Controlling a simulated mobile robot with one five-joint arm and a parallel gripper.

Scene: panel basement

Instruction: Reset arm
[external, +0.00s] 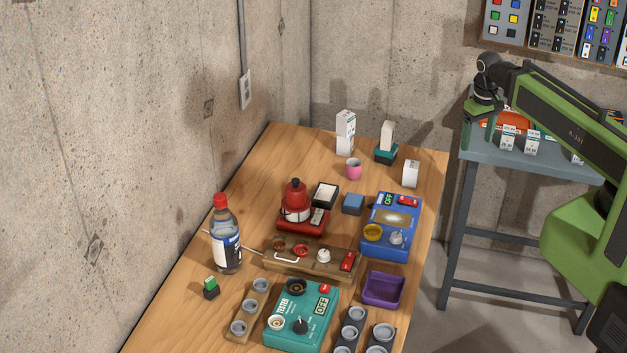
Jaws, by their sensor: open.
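My green and black arm reaches in from the right edge of the external view, raised and stretched toward the back. My gripper (479,138) hangs at its end, pointing down, with its green fingers apart and nothing visible between them. It appears in front of the left part of the grey side table (480,156), to the right of the wooden table (315,160). Its height above the grey table cannot be told from this single view.
The wooden table holds a bottle (227,246), red device (302,221), blue device (391,240), teal tester (301,321), purple tray (384,302) and pink cup (353,169). White boxes (508,138) and an orange object (483,119) are on the grey table. A switch panel (553,28) hangs above.

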